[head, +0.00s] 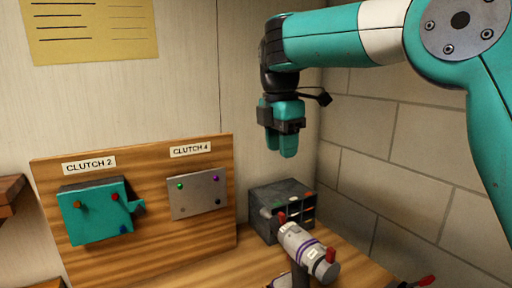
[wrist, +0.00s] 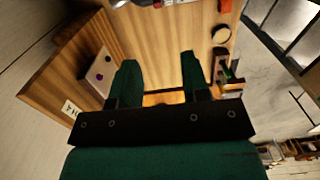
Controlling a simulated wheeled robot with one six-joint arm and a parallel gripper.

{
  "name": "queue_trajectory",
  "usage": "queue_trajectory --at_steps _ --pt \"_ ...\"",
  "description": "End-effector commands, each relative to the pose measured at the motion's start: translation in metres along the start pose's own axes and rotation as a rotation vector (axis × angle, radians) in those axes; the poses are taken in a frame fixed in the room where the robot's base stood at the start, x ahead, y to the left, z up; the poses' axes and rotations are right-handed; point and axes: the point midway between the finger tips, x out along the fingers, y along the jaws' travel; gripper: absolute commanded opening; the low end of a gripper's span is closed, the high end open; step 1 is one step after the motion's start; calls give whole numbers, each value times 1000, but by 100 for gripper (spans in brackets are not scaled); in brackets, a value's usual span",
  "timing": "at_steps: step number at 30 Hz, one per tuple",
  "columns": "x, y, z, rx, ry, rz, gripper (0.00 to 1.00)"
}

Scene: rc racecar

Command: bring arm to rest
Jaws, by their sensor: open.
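My arm is raised at the upper right of the head view, teal with a white band. My gripper (head: 288,143) points down above the bench, to the right of the wooden board and above the dark box. In the wrist view, my gripper (wrist: 155,82) shows two dark green fingers apart with nothing between them, and the wooden bench top (wrist: 165,45) lies beyond. In the head view the gripper touches nothing.
The wooden board (head: 150,245) carries a teal block (head: 92,214) under "CLUTCH 2" and a grey plate (head: 198,195) under "CLUTCH 4". A dark compartment box (head: 268,200) and a white cylindrical device (head: 299,243) stand below my gripper. A brick wall (head: 365,125) is at right.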

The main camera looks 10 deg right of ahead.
Motion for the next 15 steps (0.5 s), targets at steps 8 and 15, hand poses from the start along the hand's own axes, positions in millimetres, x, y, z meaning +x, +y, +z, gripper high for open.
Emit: queue_trajectory --at_steps 8,15 --pt "32 -83 -8 401 41 59 43" --pt "82 -196 -57 872 258 -2 43"
